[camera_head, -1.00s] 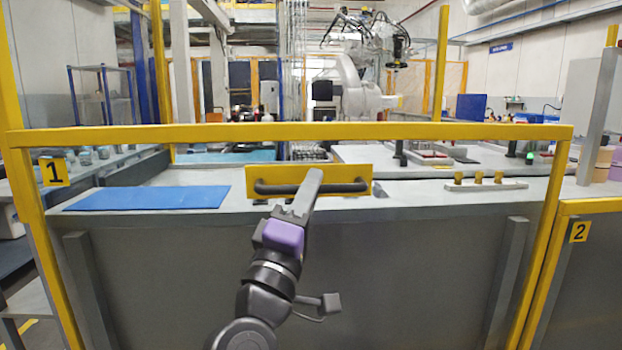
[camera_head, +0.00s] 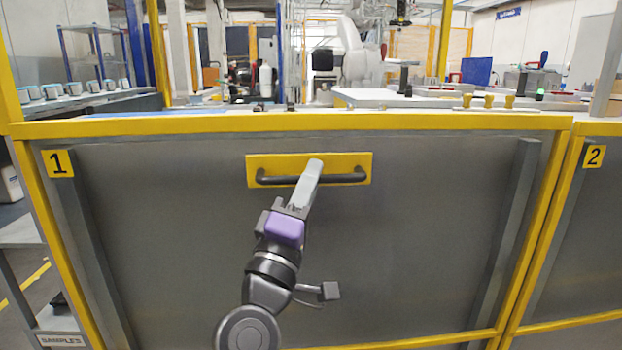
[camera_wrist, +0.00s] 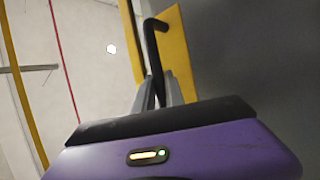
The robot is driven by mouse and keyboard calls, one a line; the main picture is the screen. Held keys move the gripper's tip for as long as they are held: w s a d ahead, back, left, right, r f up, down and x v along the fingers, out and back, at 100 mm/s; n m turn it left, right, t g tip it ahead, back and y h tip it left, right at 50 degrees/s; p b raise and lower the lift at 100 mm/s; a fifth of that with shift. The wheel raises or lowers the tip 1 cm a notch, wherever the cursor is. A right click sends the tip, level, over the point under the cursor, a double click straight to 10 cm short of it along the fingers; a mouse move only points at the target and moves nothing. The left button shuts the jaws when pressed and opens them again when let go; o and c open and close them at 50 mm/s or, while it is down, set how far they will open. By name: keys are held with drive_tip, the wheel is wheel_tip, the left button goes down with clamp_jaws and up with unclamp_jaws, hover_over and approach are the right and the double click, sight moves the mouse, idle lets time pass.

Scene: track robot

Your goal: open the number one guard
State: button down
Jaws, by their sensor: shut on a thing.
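The number one guard is a yellow frame (camera_head: 400,123) with a "1" label (camera_head: 58,163) at its upper left. A dark bar handle (camera_head: 342,178) sits on a yellow plate (camera_head: 310,158) below the top bar. My gripper (camera_head: 314,170) is shut on the handle near its middle. In the wrist view my gripper's fingers (camera_wrist: 160,92) close around the dark handle (camera_wrist: 155,45); their tips are partly hidden.
Guard two, with its "2" label (camera_head: 594,156), adjoins on the right. Behind the guard are worktops with yellow pegs (camera_head: 488,101) and a white robot arm (camera_head: 358,55). A shelf of small items (camera_head: 75,92) stands at left.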

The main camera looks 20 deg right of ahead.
drive_tip(key=shift+a, duration=0.1)
drive_tip(key=c, duration=1.4)
unclamp_jaws()
drive_tip(key=p+v, duration=0.1)
drive_tip(key=v, duration=0.6)
drive_tip(key=shift+s+a+f, duration=0.15)
drive_tip(key=shift+s+a, duration=0.05)
drive_tip(key=shift+s, duration=0.05)
